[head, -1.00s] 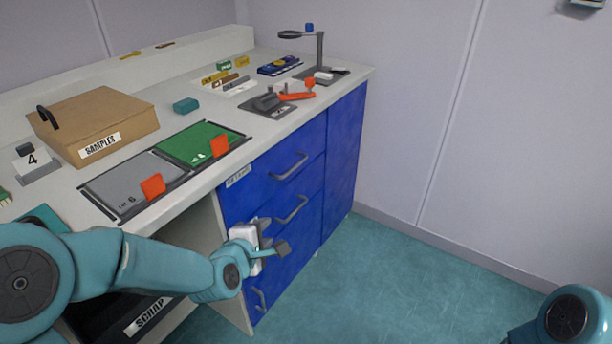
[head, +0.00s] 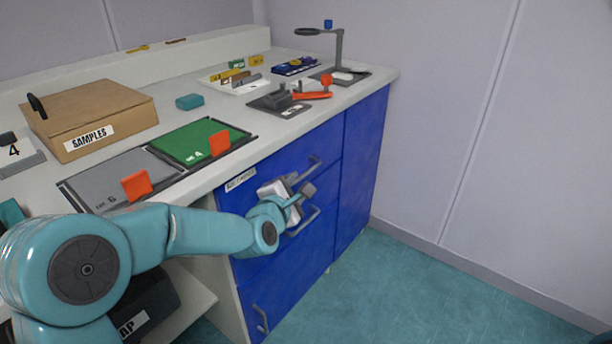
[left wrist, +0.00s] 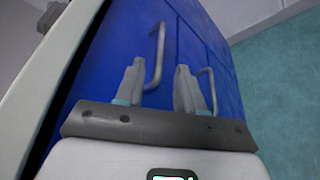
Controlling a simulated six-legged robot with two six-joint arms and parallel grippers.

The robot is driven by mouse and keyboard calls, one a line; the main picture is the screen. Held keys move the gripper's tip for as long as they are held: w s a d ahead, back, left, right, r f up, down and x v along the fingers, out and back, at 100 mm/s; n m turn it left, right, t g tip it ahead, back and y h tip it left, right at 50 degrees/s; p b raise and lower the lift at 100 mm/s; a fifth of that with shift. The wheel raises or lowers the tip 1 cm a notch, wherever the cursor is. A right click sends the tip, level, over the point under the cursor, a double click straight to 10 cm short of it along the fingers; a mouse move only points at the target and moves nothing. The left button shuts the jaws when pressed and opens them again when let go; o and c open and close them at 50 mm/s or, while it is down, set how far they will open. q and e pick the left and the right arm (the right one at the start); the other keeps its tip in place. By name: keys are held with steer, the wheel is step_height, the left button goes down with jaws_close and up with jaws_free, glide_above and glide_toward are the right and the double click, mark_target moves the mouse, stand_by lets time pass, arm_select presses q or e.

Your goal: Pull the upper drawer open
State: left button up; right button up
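The upper drawer (head: 283,163) has a blue front and looks shut in the blue cabinet under the counter. Its grey bar handle (head: 316,163) is partly hidden by my left gripper (head: 300,184). The gripper is open and in front of the drawer, close to the handle. In the left wrist view the two fingers (left wrist: 160,66) stand apart, with the upper handle (left wrist: 160,42) showing between their tips. I cannot tell whether they touch it. The lower handle (left wrist: 211,84) shows beyond the right finger. My right gripper is out of view.
The lower drawer's handle (head: 306,222) sits just below my left gripper. The counter above holds a samples box (head: 92,118), a grey mat (head: 108,186), a green mat (head: 190,140) and a stand (head: 340,55). The floor (head: 400,290) before the cabinet is clear.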

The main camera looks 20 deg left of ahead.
mark_target(306, 174)
arm_select(q)
steer(key=x, duration=0.7)
steer(key=shift+w+f, duration=0.1)
steer(key=shift+w, duration=0.3)
jaws_close()
